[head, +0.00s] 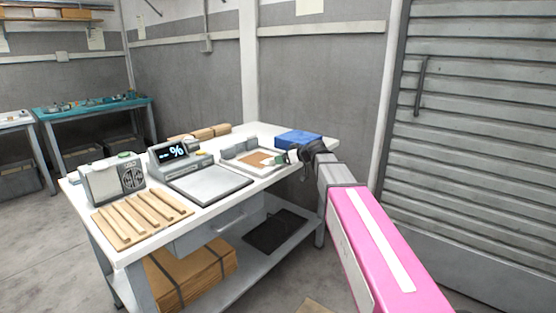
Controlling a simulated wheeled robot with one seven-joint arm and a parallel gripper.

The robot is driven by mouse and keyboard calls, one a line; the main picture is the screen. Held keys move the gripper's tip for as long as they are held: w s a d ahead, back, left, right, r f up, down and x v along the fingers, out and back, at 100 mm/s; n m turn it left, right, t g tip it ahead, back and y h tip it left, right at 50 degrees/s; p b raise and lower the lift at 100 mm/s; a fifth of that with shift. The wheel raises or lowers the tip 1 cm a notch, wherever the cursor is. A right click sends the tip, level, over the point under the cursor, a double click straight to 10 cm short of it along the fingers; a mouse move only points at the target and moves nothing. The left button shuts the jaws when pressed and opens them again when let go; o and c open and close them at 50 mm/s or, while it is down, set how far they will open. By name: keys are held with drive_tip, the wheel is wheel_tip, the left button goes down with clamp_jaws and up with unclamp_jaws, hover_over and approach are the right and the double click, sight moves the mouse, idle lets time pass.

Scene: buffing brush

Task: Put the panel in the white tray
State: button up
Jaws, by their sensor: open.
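A white tray (282,166) lies on the right part of the white table. A small flat brown piece (258,158), seemingly the panel, shows inside the tray's rim, lying flat. My gripper (289,156) is at the tray's right side, close to its edge and a little right of the brown piece. It is open, and I see nothing held in it. The fingers are small and dark in this view, and the wrist hides part of the table behind. I cannot tell whether the fingers touch the tray.
Grey blocks (232,151) stand along the tray's back. A scale (210,184) stands left of the tray, and a wooden slatted rack (141,217) at the front left. A grey shutter door (480,130) is at right.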

drive_tip(key=v, duration=0.6)
drive_tip(key=s+d+f+m+g+h, duration=0.2)
drive_tip(key=s+d+f+m+h, duration=0.1)
drive_tip(key=s+f, duration=0.6)
drive_tip(key=s+d+f+m+g+h, duration=0.3)
drive_tip(key=s+d+f, duration=0.3)
drive_tip(key=s+f, duration=0.3)
drive_tip(key=s+d+f+m+g+h, duration=0.3)
drive_tip(key=s+f, duration=0.6)
drive_tip(key=f, duration=0.4)
drive_tip(key=shift+d+f+m+h, duration=0.2)
drive_tip(key=shift+d+m+h, duration=0.6)
drive_tip(key=shift+d, duration=0.4)
